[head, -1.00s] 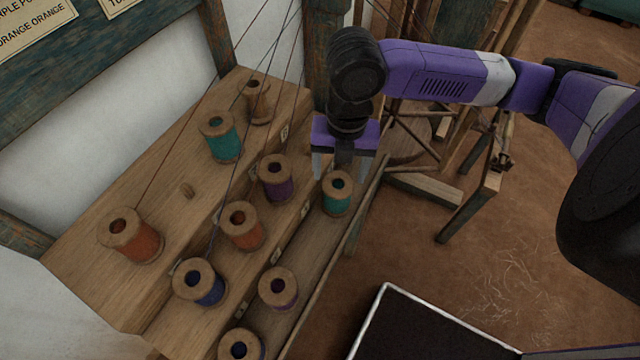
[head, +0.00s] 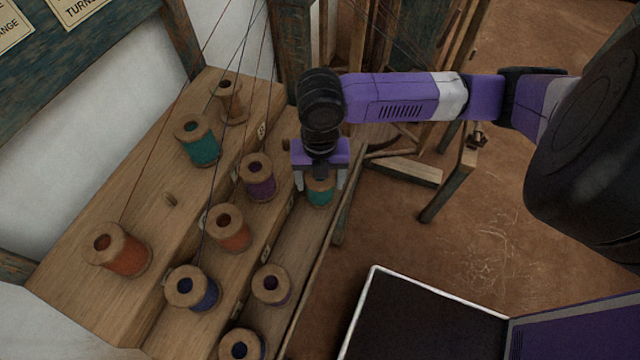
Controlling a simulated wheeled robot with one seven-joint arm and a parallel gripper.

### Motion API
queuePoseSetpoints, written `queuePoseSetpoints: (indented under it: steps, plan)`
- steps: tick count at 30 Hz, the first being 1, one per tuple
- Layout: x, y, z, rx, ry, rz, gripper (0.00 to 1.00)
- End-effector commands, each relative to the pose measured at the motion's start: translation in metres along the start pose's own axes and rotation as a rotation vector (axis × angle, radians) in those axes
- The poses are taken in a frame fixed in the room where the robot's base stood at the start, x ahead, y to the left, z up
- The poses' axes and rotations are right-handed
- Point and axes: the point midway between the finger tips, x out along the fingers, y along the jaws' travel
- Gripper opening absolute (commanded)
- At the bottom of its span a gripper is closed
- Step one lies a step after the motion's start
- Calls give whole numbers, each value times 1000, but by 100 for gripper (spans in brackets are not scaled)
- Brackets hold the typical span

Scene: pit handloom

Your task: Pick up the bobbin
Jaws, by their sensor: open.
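Several wooden bobbins wound with coloured thread stand on a stepped wooden rack; the picture does not tell which one the task means. My gripper (head: 320,182) is open and points down over the teal bobbin (head: 319,193) on the lowest step, at its far end. Its two pale fingers hang on the left and right of that bobbin's top. The gripper body hides part of the bobbin's top. I cannot tell whether the fingers touch it. A purple bobbin (head: 257,178) stands close to the left on the middle step.
The stepped rack (head: 75,268) also holds another teal bobbin (head: 198,141), orange bobbins (head: 120,250) (head: 228,229), a blue bobbin (head: 192,288) and a nearly bare one (head: 230,103). Threads rise from the rack. Wooden loom posts (head: 295,50) stand behind. Open floor lies right.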

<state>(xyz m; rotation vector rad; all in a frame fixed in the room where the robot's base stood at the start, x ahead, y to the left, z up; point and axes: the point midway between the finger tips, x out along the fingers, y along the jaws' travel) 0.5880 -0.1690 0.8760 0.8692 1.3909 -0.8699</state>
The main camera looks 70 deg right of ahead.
Motion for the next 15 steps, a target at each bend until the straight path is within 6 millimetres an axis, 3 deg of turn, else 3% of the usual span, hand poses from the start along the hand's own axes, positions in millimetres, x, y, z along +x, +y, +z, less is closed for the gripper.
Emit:
queuePoseSetpoints:
  steps: [1, 8, 15]
  plan:
    - [0, 0, 0, 0, 0, 0, 68]
    - [0, 0, 0, 0, 0, 0, 23]
    - [-1, 0, 0, 0, 0, 0, 20]
